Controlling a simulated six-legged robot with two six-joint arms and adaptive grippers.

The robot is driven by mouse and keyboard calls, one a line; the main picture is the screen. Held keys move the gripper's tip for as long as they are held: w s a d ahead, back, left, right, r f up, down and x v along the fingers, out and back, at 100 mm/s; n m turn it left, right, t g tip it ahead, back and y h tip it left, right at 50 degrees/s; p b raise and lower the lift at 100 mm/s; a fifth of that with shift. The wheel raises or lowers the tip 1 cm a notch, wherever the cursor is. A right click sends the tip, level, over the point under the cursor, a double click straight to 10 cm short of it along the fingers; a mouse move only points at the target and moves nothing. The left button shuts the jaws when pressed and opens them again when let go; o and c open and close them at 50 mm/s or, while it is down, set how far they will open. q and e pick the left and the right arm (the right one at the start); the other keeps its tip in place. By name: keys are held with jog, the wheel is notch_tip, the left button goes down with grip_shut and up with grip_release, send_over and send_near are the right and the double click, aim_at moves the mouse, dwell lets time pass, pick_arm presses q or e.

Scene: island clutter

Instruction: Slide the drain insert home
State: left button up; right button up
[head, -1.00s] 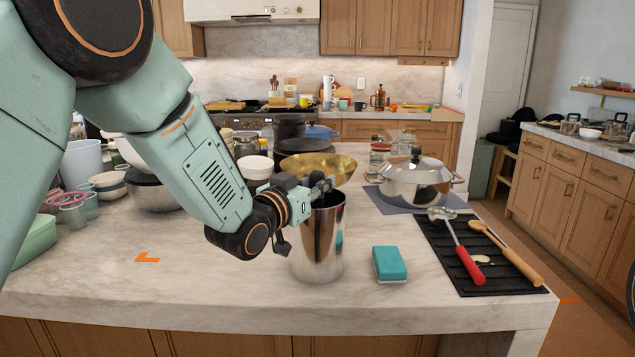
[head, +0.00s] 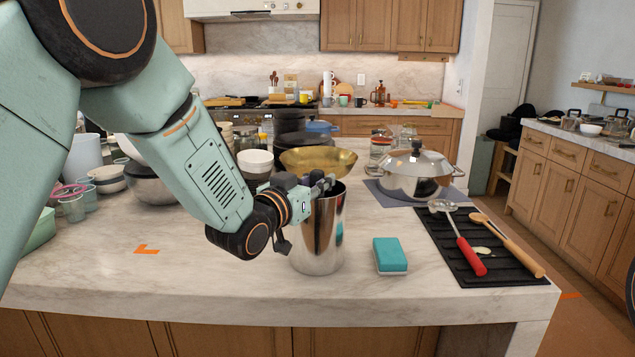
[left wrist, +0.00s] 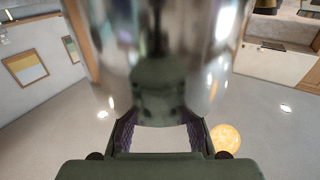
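A tall polished steel cylinder (head: 318,235) stands upright on the marble island, near its front edge. My left gripper (head: 325,182) is at the cylinder's rim, coming from the left. Its fingers look spread, with a gap between them in the left wrist view (left wrist: 160,138). The cylinder's shiny wall (left wrist: 150,60) fills the middle of that view, close to the fingertips. I cannot tell whether they touch it. I cannot make out a separate drain insert; the cylinder's inside is mostly hidden. My right gripper is not in view.
A teal sponge (head: 390,254) lies right of the cylinder. A black mat (head: 512,262) holds a red-handled utensil and a wooden spoon. A brass bowl (head: 318,162) and lidded pot (head: 415,176) stand behind. Bowls and cups crowd the left back.

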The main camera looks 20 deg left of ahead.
pick_arm(q)
jog(key=o, duration=0.5)
jog(key=shift+s+f, duration=0.1)
jog(key=shift+f, duration=0.15)
jog(key=v, duration=1.2)
jog(key=shift+r, duration=0.15)
jog(key=shift+a, duration=0.1)
